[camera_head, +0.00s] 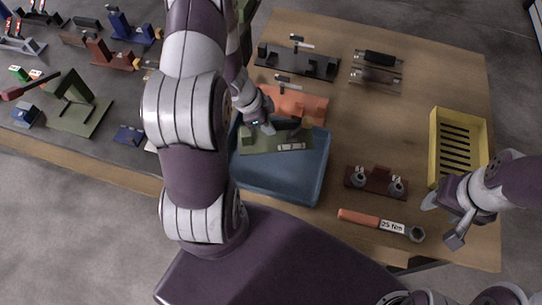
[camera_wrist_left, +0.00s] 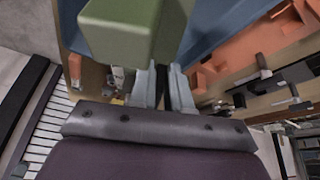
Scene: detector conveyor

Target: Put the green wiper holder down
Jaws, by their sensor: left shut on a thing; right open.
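The green wiper holder (camera_head: 262,145) is a flat green plate with a block at its left end and a dark part on top. It is over the upper part of the blue bin (camera_head: 270,182); I cannot tell whether it touches the bin. My left gripper (camera_head: 266,126) is shut on the holder from above. In the left wrist view, the holder's green block (camera_wrist_left: 130,30) is large and close, beside the gripper fingers (camera_wrist_left: 163,88). My right gripper (camera_head: 445,220) is open and empty at the right, near the yellow crate.
An orange holder (camera_head: 305,104) lies just behind the bin, with a black holder (camera_head: 297,62) farther back. A dark red fixture (camera_head: 374,181), an orange-handled wrench (camera_head: 372,220) and a yellow crate (camera_head: 436,150) are to the right. Several fixtures fill the left table.

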